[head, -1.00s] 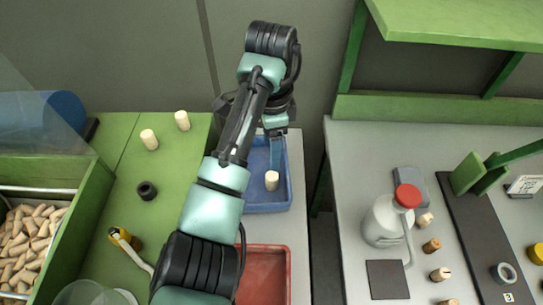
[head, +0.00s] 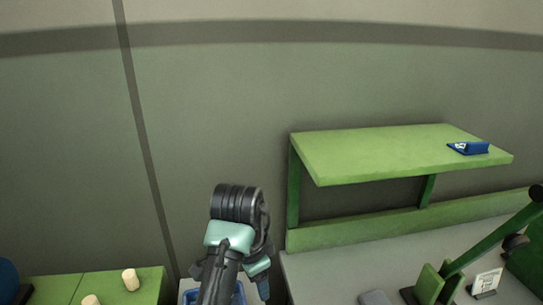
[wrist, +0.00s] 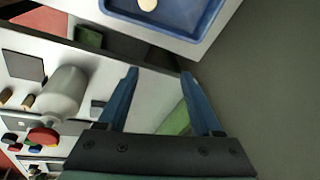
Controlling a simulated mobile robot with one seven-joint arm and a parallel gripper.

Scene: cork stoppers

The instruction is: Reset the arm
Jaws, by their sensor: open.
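My arm shows at the bottom of the head view, its elbow raised in front of the wall. In the wrist view my gripper (wrist: 158,100) is open, with its two blue fingers apart and nothing between them. The gripper hangs over the gap beside the grey bench. A blue tray (wrist: 205,32) with one pale cork (wrist: 147,4) in it lies beyond the fingertips in the wrist view. In the head view only a bit of that tray shows behind my arm.
A green shelf (head: 390,152) with a small blue object (head: 470,148) stands over the right bench (head: 330,275).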

